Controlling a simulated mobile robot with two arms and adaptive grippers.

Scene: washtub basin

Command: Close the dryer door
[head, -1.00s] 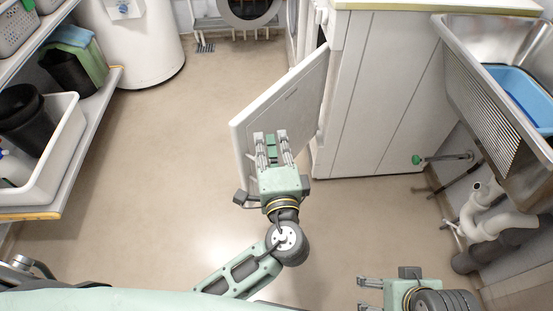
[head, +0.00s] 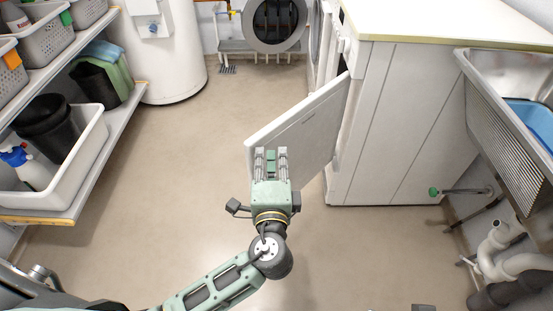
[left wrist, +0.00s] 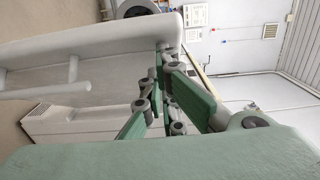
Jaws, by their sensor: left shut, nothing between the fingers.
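The dryer door (head: 305,122) is a white panel that stands ajar, angled out from the front of the white dryer (head: 385,120). My left gripper (head: 270,154) is at the lower left part of the door's face, seen from above. Its fingers are shut and empty. In the left wrist view, the fingers (left wrist: 165,95) are close to a white panel (left wrist: 100,65); I cannot tell whether they touch it. Only a small dark piece of my right arm shows at the bottom edge of the head view, and its fingers are out of frame.
A metal sink (head: 510,75) with a blue tub and pipes is at the right. A shelf (head: 95,185) with bins stands at the left. A white tank (head: 170,60) and a round-doored machine (head: 275,22) are at the back. The floor left of the door is clear.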

